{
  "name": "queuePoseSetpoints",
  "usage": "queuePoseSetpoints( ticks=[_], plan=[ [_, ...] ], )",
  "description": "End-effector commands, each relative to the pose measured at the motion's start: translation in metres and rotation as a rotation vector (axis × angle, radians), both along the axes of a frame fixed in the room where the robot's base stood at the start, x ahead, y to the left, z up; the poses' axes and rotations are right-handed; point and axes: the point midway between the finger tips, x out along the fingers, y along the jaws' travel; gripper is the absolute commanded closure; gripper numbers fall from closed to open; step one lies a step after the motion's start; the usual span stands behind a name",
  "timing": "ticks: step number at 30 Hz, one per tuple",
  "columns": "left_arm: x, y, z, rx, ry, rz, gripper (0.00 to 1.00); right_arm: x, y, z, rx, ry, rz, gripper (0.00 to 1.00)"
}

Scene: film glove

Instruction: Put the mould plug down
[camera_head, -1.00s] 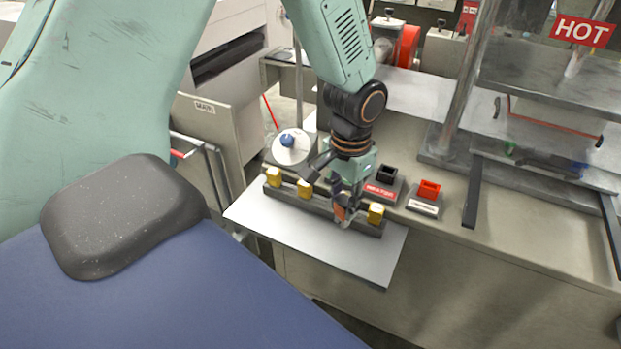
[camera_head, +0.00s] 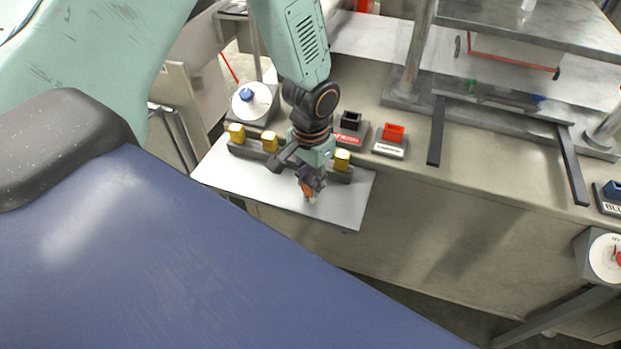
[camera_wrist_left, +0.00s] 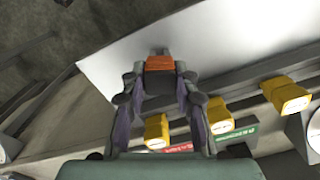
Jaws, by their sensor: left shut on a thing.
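My left gripper (camera_head: 308,190) is shut on an orange-brown block, the mould plug (camera_head: 307,187), over the pale metal plate (camera_head: 345,205). In the left wrist view the plug (camera_wrist_left: 159,64) sits between the fingertips of the gripper (camera_wrist_left: 160,72), with the plate (camera_wrist_left: 215,40) beyond it. Whether the plug touches the plate I cannot tell. The gripper is on the near side of a dark rail (camera_head: 325,173) with three yellow blocks (camera_head: 269,141). My right gripper is not in view.
Behind the rail are a black block (camera_head: 350,119) and a red block (camera_head: 393,132) on labelled stands. A white dial with a blue knob (camera_head: 247,97) stands at left. A press (camera_head: 500,100) with dark rails stands at right. The plate's right part is clear.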

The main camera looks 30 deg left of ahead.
Motion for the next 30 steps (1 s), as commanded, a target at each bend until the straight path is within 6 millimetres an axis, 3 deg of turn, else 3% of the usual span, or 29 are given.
queuePoseSetpoints(
  ticks=[2,3,10,21,26,30],
  plan=[
    [0.0,0.0,-0.003,0.0,0.0,0.0,1.0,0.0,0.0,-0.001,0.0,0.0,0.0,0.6],
    [0.0,0.0,-0.002,0.0,0.0,0.0,0.68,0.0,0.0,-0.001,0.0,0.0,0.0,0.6],
    [0.0,0.0,-0.002,0.0,0.0,0.0,0.49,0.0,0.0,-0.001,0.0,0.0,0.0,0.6],
    [0.0,0.0,0.003,0.0,-0.001,0.0,0.48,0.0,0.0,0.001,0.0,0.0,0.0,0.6],
    [0.001,0.0,0.027,-0.001,-0.004,0.0,0.48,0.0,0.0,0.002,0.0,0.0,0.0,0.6],
    [0.001,-0.001,0.057,-0.001,-0.005,0.001,0.48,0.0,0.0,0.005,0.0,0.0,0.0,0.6]
  ],
)
